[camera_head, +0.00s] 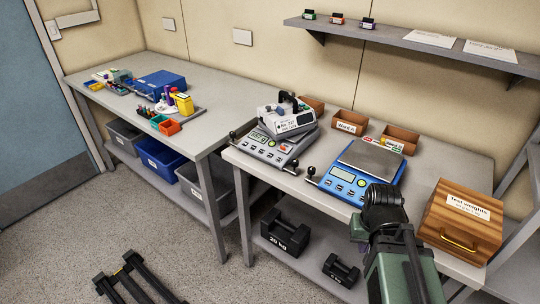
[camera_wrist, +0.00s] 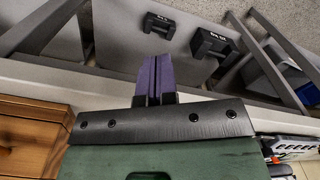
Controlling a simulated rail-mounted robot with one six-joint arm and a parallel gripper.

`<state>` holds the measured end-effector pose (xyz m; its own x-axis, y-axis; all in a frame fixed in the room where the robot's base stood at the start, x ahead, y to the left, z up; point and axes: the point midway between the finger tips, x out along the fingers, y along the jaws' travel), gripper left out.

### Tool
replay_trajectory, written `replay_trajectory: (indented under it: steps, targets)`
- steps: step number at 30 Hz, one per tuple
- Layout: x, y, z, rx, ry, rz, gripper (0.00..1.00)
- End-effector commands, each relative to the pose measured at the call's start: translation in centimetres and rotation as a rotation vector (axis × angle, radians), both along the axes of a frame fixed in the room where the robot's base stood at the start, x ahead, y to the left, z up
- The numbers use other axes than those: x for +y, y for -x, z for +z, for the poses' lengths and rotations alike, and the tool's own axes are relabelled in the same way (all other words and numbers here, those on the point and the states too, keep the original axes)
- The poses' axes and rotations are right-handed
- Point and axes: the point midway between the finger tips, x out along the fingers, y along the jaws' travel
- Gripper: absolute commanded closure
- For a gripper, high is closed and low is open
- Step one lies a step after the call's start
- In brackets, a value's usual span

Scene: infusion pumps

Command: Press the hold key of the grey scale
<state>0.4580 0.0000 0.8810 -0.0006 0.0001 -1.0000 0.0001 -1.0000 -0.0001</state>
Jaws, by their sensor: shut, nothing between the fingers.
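The grey scale (camera_head: 258,149) sits at the left end of the right-hand bench in the head view. It has a lit display (camera_head: 259,136) and several keys on its sloped front. The key labels are too small to read, so I cannot tell which is hold. A white instrument (camera_head: 287,119) with a black handle rests on top of it. My gripper shows in the wrist view (camera_wrist: 153,75) with its purple fingers shut together and empty, over the bench's front edge. In the head view my arm stands in front of the bench, right of both scales, and hides the fingers.
A blue scale (camera_head: 340,187) stands between the grey scale and my arm. A wooden test weights box (camera_head: 462,220) stands at the right, also in the wrist view (camera_wrist: 30,138). Small bins (camera_head: 350,122) line the back. Black weights (camera_head: 285,232) sit on the lower shelf.

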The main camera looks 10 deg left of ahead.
Motion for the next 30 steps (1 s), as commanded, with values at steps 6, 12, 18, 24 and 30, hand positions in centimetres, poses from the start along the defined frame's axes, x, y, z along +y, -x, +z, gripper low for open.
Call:
replay_trajectory:
  steps: [6,12,18,24,30]
  targets:
    - [0.0,0.0,0.0,0.0,0.0,0.0,1.0]
    - [0.0,0.0,0.0,0.0,0.0,0.0,1.0]
    - [0.1,0.0,0.0,0.0,0.0,0.002,1.0]
    - [3.6,-0.6,1.1,0.0,0.0,0.086,1.0]
    - [11.0,-6.6,3.1,-0.057,0.133,0.321,1.0]
